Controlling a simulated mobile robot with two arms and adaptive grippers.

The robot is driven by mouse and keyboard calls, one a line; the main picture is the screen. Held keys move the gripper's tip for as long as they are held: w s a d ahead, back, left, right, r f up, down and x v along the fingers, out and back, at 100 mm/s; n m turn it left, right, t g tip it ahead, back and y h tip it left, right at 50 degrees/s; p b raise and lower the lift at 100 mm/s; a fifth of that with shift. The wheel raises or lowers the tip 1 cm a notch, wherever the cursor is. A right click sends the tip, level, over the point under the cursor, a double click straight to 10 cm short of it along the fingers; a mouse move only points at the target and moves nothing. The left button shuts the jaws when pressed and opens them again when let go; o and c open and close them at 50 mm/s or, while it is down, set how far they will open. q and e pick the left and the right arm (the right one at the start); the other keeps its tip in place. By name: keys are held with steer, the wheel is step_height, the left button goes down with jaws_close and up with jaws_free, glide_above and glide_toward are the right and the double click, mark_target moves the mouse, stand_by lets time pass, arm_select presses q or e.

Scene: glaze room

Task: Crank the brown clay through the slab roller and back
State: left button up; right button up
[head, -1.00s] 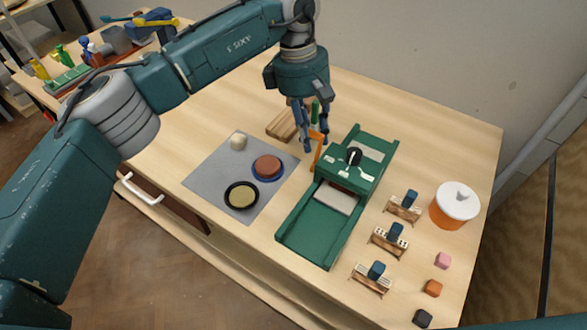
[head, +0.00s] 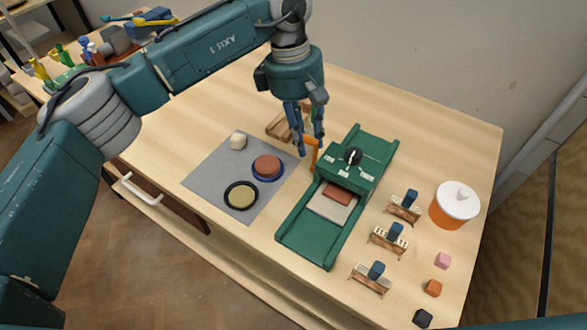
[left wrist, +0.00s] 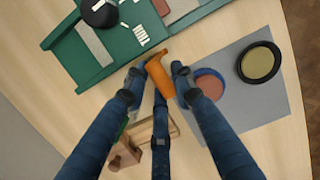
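The green slab roller (head: 300,238) stands on the table with its long bed running from front to back. A brown clay slab (head: 338,192) lies on a pale board (head: 331,208), sticking out of the front side of the roller housing; its rear part is hidden under the housing. The clay also shows at the top of the left wrist view (left wrist: 180,9). The orange crank handle (head: 313,156) is on the roller's left side. My left gripper (head: 308,143) has its fingers closed around this handle (left wrist: 159,78). My right gripper is not in view.
A grey mat (head: 205,180) left of the roller holds a white lump, a reddish disc on a blue dish and a yellowish disc on a black dish. Small tools, coloured cubes and an orange tub (head: 450,212) stand right.

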arm_select(q)
steer(key=shift+a, duration=0.1)
steer(key=shift+s+a+f, duration=0.1)
steer(key=shift+s+a, duration=0.2)
steer(key=shift+s, duration=0.2)
steer(key=shift+s+a+b, duration=0.45)
steer(key=shift+s+b, duration=0.05)
steer(key=shift+s, duration=0.15)
steer(key=shift+s+f, duration=0.1)
steer(key=shift+s+a+f+b, duration=0.2)
steer(key=shift+s+a+b, duration=0.15)
steer(key=shift+s, duration=0.25)
steer(key=shift+s+a+f+b, duration=0.15)
steer(key=shift+s+a+b, duration=0.15)
steer(key=shift+s, duration=0.25)
steer(key=shift+s+a+f+b, duration=0.1)
steer(key=shift+s+a+b, duration=0.1)
steer(key=shift+s+b, duration=0.15)
